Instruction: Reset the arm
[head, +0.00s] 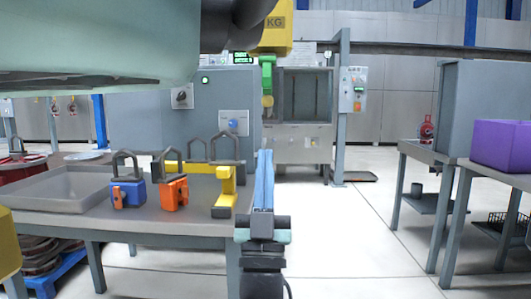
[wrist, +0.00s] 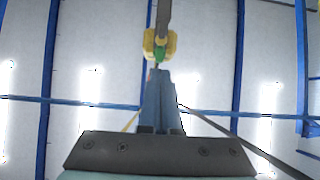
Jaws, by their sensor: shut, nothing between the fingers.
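My gripper (head: 265,153) points straight up at the right end of the grey table. Its two blue fingers are shut together with nothing between them. In the wrist view the shut fingers (wrist: 159,73) point toward the ceiling. A yellow hoist block (head: 273,38) marked KG hangs above, with a green hook part (head: 267,76) under it. In the wrist view the yellow block (wrist: 160,43) shows just beyond the fingertips; the gap between them cannot be judged there.
The grey table (head: 150,228) bears a grey tray (head: 66,190), a blue padlock-like piece (head: 128,194), an orange one (head: 174,193) and a yellow bracket (head: 225,190). A purple box (head: 503,145) stands on the right bench. The floor (head: 345,240) between is clear.

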